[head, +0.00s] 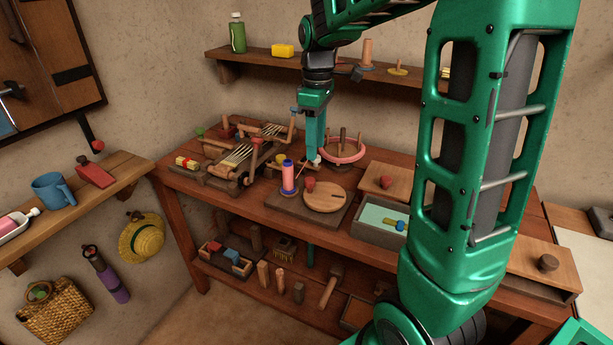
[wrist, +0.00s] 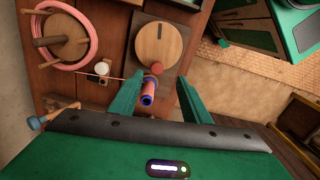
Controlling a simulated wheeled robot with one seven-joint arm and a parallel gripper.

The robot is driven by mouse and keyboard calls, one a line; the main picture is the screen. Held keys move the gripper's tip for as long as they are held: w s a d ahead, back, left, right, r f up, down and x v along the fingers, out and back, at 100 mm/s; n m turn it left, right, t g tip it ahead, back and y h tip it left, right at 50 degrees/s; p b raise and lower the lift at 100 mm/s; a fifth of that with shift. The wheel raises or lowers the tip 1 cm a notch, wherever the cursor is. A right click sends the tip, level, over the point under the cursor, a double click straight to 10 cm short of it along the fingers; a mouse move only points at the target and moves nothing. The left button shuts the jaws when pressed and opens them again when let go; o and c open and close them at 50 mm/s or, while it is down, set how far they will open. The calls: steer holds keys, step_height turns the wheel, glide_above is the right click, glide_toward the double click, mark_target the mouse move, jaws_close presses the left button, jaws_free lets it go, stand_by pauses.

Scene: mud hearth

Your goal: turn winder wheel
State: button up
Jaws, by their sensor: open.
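The winder wheel (head: 325,199) is a round wooden disc with a dark slot mark and a red knob (head: 310,184), on a dark base board on the table. Beside it a pink and blue spool (head: 288,176) stands upright on the same board. In the wrist view the wheel (wrist: 160,46) lies beyond my fingertips, with its red knob (wrist: 156,68) at its near edge. My gripper (wrist: 157,96) is open and empty; the spool (wrist: 148,94) shows between its fingers, but I cannot tell the height gap. In the head view my gripper (head: 314,152) is above the table, behind the wheel.
A pink coil on a pegged stand (head: 343,151) is behind the wheel. A thin thread runs towards the spool past a small white knob (wrist: 102,68). A wooden box (head: 386,181) and a tray (head: 380,221) stand to the right, a wooden loom (head: 240,153) to the left.

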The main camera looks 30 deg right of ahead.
mark_target(310, 179)
steer(key=shift+n, duration=0.4)
steer(key=f, duration=0.3)
steer(key=w+f, duration=0.1)
steer(key=f, duration=0.7)
steer(key=shift+w+a, duration=0.2)
steer(key=shift+a, duration=0.1)
